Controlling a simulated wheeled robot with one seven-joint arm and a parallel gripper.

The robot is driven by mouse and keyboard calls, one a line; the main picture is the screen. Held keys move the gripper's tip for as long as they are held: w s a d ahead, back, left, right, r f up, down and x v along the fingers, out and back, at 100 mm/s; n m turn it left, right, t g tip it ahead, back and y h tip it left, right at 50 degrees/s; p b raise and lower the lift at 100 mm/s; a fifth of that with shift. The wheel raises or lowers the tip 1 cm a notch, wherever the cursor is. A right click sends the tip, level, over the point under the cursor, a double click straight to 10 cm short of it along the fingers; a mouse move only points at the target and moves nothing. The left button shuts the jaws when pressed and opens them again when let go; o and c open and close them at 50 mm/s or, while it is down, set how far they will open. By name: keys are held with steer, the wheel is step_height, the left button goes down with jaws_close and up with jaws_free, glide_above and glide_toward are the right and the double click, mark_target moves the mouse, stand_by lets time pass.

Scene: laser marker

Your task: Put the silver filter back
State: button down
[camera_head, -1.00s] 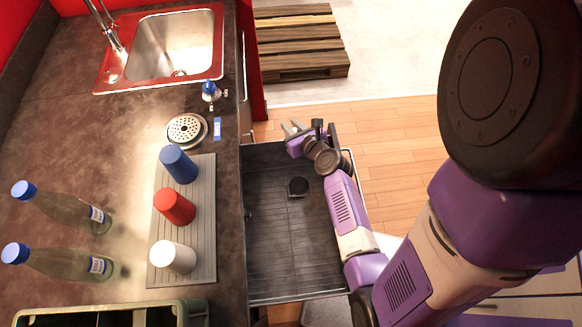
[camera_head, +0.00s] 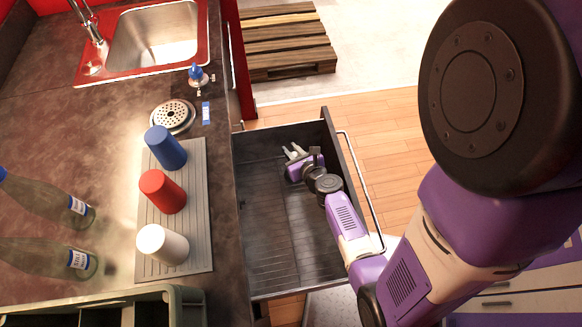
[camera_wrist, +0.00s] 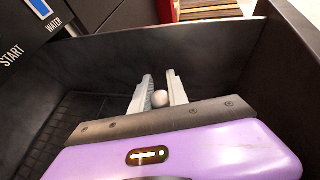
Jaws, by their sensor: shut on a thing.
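My gripper (camera_wrist: 160,95) is low inside the open drawer, shut on a small pale rounded thing (camera_wrist: 160,98). The thing shows between the two pale fingers in the wrist view, and the rest of it is hidden. I cannot tell from this whether it is part of the silver filter. In the head view my gripper (camera_head: 293,153) is near the drawer's far end, and what it holds is too small to make out. A round perforated silver disc (camera_head: 172,116) lies on the counter, apart from the gripper.
The dark drawer (camera_head: 262,240) has high walls around my gripper, and its visible floor looks empty. A rack (camera_head: 200,200) on the counter holds a blue cup (camera_head: 165,147), a red cup (camera_head: 162,191) and a white cup (camera_head: 163,244).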

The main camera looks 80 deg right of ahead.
step_height(320, 180, down, 8)
steer(key=b, duration=0.5)
steer(key=shift+f, duration=0.15)
steer(key=shift+f, duration=0.1)
steer(key=c, duration=1.3)
jaws_free()
